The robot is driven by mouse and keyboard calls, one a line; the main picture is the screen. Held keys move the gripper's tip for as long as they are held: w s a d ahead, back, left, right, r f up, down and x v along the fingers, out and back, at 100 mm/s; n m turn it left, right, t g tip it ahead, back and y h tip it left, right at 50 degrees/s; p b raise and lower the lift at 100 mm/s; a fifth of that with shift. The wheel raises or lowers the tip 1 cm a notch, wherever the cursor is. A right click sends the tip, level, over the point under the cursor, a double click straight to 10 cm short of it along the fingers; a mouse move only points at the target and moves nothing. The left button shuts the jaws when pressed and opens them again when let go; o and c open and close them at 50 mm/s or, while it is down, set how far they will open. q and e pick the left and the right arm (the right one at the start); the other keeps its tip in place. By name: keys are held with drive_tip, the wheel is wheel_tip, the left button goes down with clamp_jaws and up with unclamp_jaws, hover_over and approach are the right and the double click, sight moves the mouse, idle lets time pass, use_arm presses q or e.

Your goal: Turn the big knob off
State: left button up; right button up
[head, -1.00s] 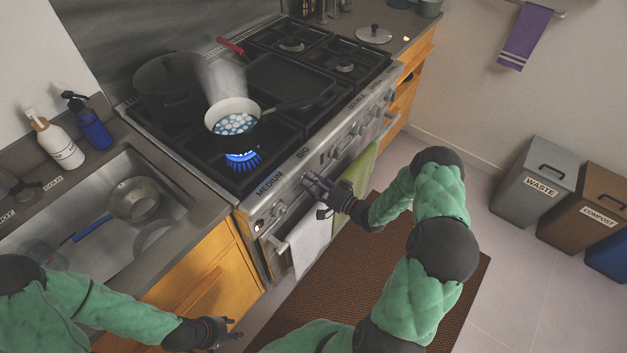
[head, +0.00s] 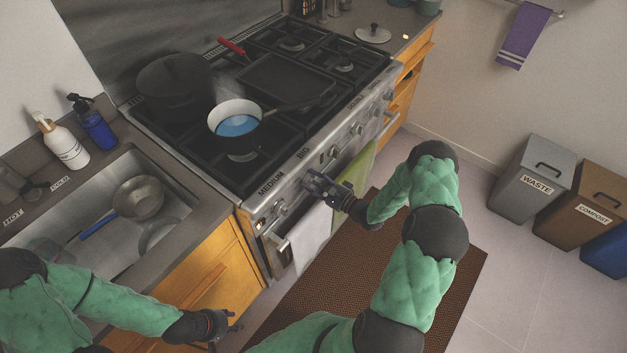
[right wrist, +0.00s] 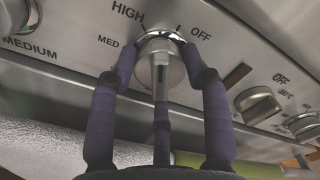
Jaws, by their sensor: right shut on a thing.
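The big knob (right wrist: 160,68) is a metal stove knob with a straight grip bar, on the steel front panel below HIGH, MED and OFF marks. In the right wrist view the fingers of my right gripper (right wrist: 160,58) are around it, one on each side, shut on it. In the head view my right gripper (head: 312,184) hides most of this knob. No flame shows under the white pot (head: 235,124), which holds bluish liquid. My left gripper (head: 236,328) hangs empty in front of the orange cabinet; its finger opening is unclear.
The knob marked MEDIUM (right wrist: 20,14) is to the left, and another knob with OFF above it (right wrist: 258,105) is to the right. A white towel (head: 309,236) and a green towel (head: 358,170) hang below. Waste bins (head: 533,182) stand at right.

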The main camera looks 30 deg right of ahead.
drive_tip(key=m, duration=0.4)
drive_tip(key=shift+m+p, duration=0.3)
drive_tip(key=shift+p, duration=0.1)
idle(0.4)
drive_tip(key=o, duration=1.2)
drive_tip(key=shift+c, duration=0.2)
drive_tip(key=v, duration=1.2)
drive_tip(key=shift+s+d+f, duration=0.1)
drive_tip(key=shift+d+f, duration=0.05)
